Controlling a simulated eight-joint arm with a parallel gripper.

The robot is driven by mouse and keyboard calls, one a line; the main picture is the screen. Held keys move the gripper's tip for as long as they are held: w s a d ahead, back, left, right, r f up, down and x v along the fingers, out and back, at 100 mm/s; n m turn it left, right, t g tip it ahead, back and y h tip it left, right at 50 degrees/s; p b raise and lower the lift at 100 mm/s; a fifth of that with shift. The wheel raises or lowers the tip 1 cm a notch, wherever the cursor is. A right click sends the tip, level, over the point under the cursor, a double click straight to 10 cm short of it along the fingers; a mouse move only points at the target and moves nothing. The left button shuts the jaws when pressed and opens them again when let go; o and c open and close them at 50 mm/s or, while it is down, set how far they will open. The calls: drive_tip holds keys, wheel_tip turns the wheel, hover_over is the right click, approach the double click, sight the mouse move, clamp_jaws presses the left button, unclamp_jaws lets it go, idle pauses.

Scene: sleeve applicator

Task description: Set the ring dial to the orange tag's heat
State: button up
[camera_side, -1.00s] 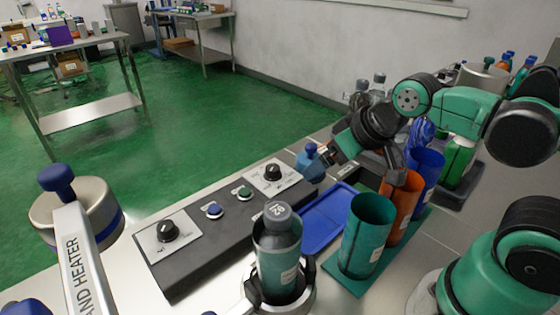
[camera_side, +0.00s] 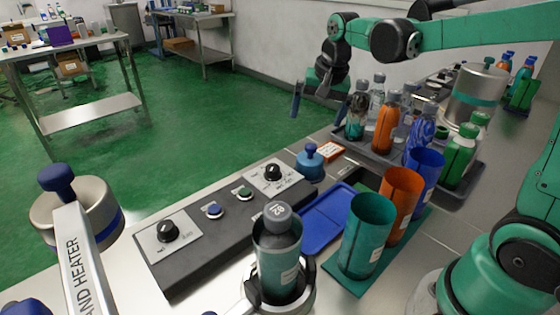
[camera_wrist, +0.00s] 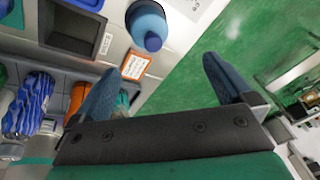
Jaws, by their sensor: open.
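The black control panel carries two black dials: a near-left dial (camera_side: 168,231) on a white plate and a far-right dial (camera_side: 272,172) on another white plate. Their markings are too small to read. A small orange tag (camera_side: 332,151) lies flat on the bench beyond the panel, beside a blue-knobbed weight (camera_side: 311,162). The tag also shows in the wrist view (camera_wrist: 135,66), its print unreadable. My gripper (camera_side: 308,98) is open and empty, raised beyond the bench's far edge, well away from both dials. Its blue-grey fingers (camera_wrist: 160,82) are spread apart in the wrist view.
A bottle (camera_side: 278,235) stands in a ring holder by the panel. Teal (camera_side: 366,235), orange (camera_side: 402,195) and blue sleeves stand on a green base beside a blue tray (camera_side: 325,222). Several bottles stand in a grey tray behind. The band heater (camera_side: 80,250) is at left.

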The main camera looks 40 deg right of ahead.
drive_tip(key=w+d+f+m+g, duration=0.1)
drive_tip(key=w+d+f+m, duration=0.2)
drive_tip(key=d, duration=0.1)
drive_tip(key=m+g, duration=0.2)
drive_tip(key=m, duration=0.3)
hover_over(325, 151)
drive_tip(key=shift+y, duration=0.4)
drive_tip(key=f, duration=0.6)
drive_tip(key=shift+a, duration=0.3)
drive_tip(key=shift+d+f, duration=0.15)
drive_tip(key=shift+f, duration=2.95)
drive_tip(key=c, duration=1.2)
drive_tip(key=shift+r, duration=0.15)
